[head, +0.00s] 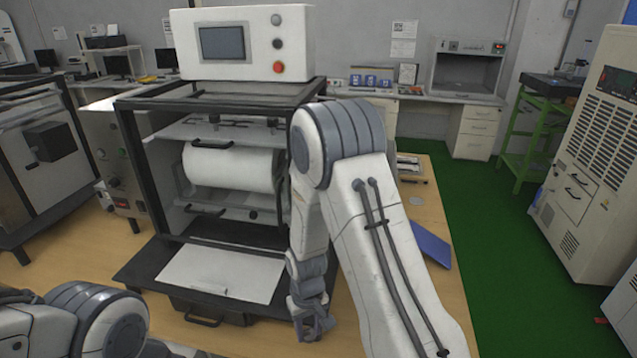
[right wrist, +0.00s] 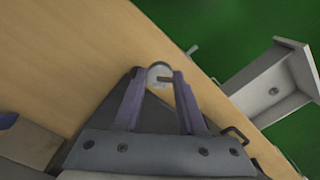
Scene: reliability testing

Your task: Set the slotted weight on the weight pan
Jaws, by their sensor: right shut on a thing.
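My right gripper (right wrist: 164,78) is shut on a small round silvery slotted weight (right wrist: 158,69) at its fingertips in the right wrist view. The weight's dark slot faces the right finger. In the head view my right gripper (head: 314,326) is low beside the front right of the test machine, and the weight cannot be made out there. I cannot pick out the weight pan in either view; my right arm covers the machine's right side. My left arm shows at the lower left of the head view, with its gripper out of frame.
The test machine (head: 243,94) stands on the wooden table (head: 455,270), with a white drum (head: 230,169) inside and a pale plate (head: 221,275) in front. A blue flat object (head: 431,244) lies right of my arm. Beyond the table edge is green floor (head: 505,262).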

